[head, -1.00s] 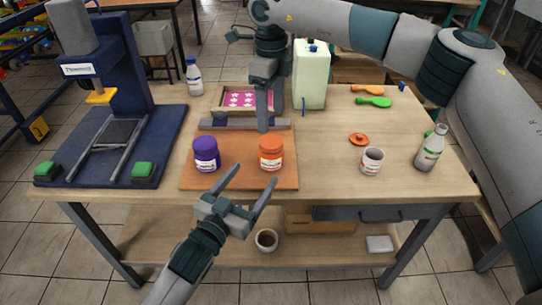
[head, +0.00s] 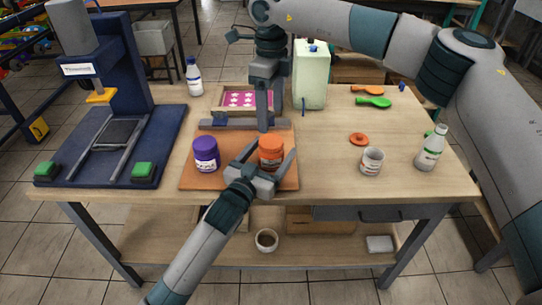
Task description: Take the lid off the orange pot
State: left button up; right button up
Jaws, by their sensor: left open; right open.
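The orange pot (head: 271,148) stands upright on the orange-brown board, with an orange lid on top. My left gripper (head: 268,158) is open at the pot's near side, its fingers on either side of the pot; whether they touch it is not clear. The gripper covers the pot's lower front. My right gripper (head: 263,126) is open and points down from above, just behind the pot.
A purple pot (head: 205,154) stands left of the orange one on the board (head: 190,180). A blue press (head: 115,170) fills the table's left. A cup (head: 371,162), an orange disc (head: 358,139) and a bottle (head: 430,148) stand or lie at right.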

pick_arm(q)
grip_shut()
pick_arm(e)
jog(key=m, duration=2.7)
jog(key=shift+f, duration=0.15)
